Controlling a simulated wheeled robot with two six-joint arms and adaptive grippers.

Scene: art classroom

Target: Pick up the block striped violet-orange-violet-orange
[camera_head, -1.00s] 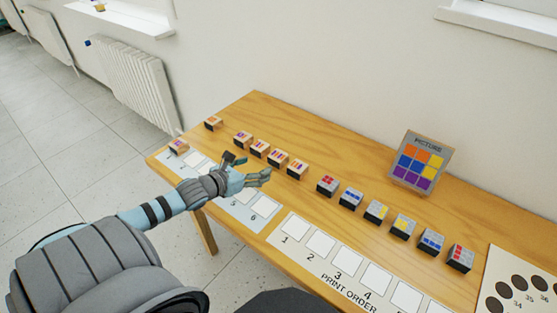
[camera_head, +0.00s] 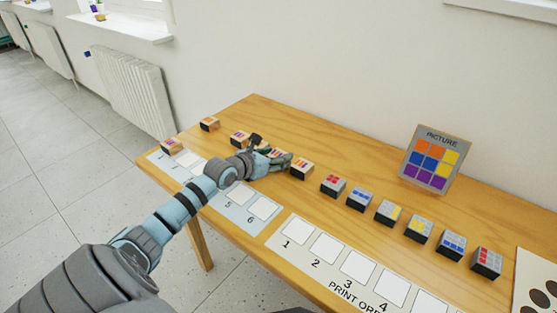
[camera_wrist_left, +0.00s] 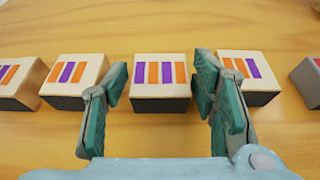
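The block striped violet-orange-violet-orange (camera_wrist_left: 160,72) is light wood with a dark base. It stands in the middle of the left wrist view, between the two spread fingers of my left gripper (camera_wrist_left: 161,88). Gaps show between the block and both fingers. In the head view my left gripper (camera_head: 274,160) is over the row of wooden blocks and partly hides this block. A block with orange and violet stripes (camera_wrist_left: 75,72) stands to its left, and another striped block (camera_wrist_left: 248,70) to its right. My right gripper is not in view.
More wooden blocks stand at the table's left end (camera_head: 209,124). Red, blue and yellow printed blocks (camera_head: 390,212) continue the row rightward. A picture card (camera_head: 432,160) stands behind. White numbered slot sheets (camera_head: 358,266) lie along the front edge.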

